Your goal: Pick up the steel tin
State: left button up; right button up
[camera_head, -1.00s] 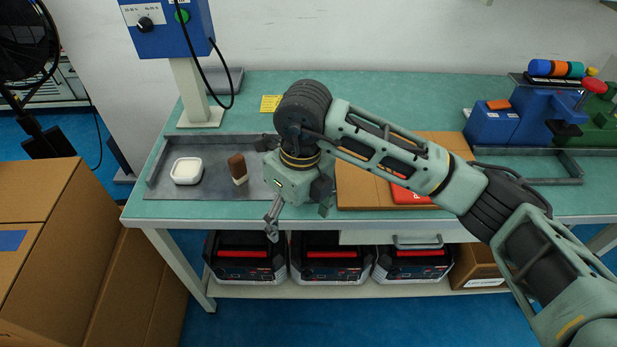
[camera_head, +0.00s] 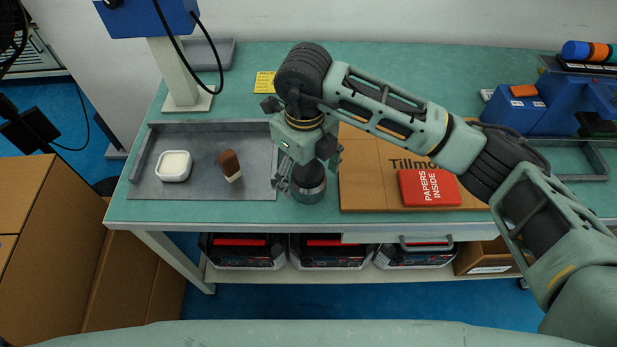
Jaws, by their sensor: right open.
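The steel tin (camera_head: 310,190) is a grey metal cylinder. It stands upright on the green table, between the grey tray and the cardboard piece. My right gripper (camera_head: 304,176) points down directly over it, with its fingers apart. One finger shows at the tin's left side and another part at its upper right. The gripper hides the tin's upper back, and I cannot tell whether the fingers touch it. My left gripper is out of view.
A red box (camera_head: 429,188) lies on flat cardboard (camera_head: 370,196) to the right. A blue device on a post (camera_head: 173,72) stands back left.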

jog(key=f, duration=0.2)
jog(key=f+p, duration=0.1)
jog(key=f, duration=0.1)
jog(key=shift+w+d, duration=0.25)
jog(key=shift+w, duration=0.1)
jog(key=shift+f, duration=0.5)
jog(key=c, duration=0.5)
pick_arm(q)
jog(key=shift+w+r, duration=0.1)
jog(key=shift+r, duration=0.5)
pick_arm(e)
jog(key=c, duration=0.8)
